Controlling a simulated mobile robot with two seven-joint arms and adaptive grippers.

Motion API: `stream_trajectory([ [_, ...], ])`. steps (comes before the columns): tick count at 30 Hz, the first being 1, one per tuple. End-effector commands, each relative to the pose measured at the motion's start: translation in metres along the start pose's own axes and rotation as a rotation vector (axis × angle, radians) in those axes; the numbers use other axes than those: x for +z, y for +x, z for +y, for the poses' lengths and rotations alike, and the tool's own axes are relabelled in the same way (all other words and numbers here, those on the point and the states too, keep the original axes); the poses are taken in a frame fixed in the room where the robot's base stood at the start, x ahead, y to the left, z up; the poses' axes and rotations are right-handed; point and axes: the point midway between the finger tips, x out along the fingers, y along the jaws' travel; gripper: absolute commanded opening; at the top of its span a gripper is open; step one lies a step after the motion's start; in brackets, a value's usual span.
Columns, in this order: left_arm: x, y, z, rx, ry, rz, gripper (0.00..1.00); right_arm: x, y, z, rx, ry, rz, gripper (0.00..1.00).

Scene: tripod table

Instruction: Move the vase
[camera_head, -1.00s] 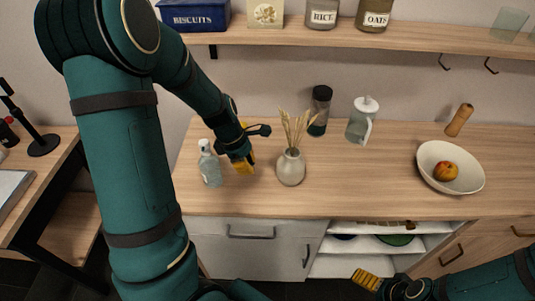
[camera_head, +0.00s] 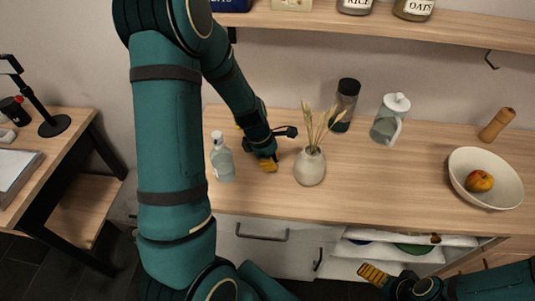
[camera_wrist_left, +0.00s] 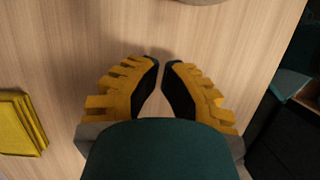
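The pale grey rounded vase (camera_head: 310,168) stands upright on the wooden counter in the head view, with dry stalks (camera_head: 316,125) in it. My left gripper (camera_head: 268,164) points down beside it, on its left, apart from it. In the left wrist view, the left gripper's fingertips (camera_wrist_left: 160,63) are nearly together, with a narrow gap and nothing between them. A pale rounded edge at the top of that view may be the vase (camera_wrist_left: 205,2). My right gripper (camera_head: 375,275) is low in front of the counter; its opening cannot be made out.
A clear bottle (camera_head: 221,158) stands left of my left gripper. A dark-lidded jar (camera_head: 345,105) and a lidded pitcher (camera_head: 389,119) stand behind the vase. A bowl (camera_head: 485,195) with fruit is at right. A yellow item (camera_wrist_left: 22,123) lies at left in the wrist view. A shelf (camera_head: 390,32) runs above.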

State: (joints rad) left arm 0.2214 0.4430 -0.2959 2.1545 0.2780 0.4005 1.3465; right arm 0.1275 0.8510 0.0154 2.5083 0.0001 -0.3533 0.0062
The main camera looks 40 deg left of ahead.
Motion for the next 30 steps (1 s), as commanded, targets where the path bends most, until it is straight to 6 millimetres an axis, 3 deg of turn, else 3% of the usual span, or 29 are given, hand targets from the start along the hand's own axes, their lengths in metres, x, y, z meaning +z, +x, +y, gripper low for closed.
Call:
stream_trajectory([
  [2, -0.001, 0.018, -0.001, -0.003, -0.001, 0.0, 0.0, 0.002, 0.007, 0.002, -0.001, -0.001, -0.005, 1.0],
  [6, 0.022, 0.019, 0.0, 0.0, 0.004, -0.001, 0.0, 0.002, 0.004, 0.001, -0.001, -0.002, -0.005, 1.0],
  [12, 0.036, 0.023, 0.0, 0.0, 0.001, 0.0, 0.0, 0.002, 0.004, 0.002, -0.001, -0.002, -0.006, 1.0],
  [25, 0.041, 0.024, 0.0, -0.001, 0.0, 0.0, 0.0, 0.002, 0.004, 0.001, -0.001, -0.001, -0.005, 1.0],
  [30, 0.068, 0.029, -0.001, -0.004, 0.006, 0.0, 0.0, -0.003, -0.01, -0.004, 0.001, 0.002, 0.004, 1.0],
])
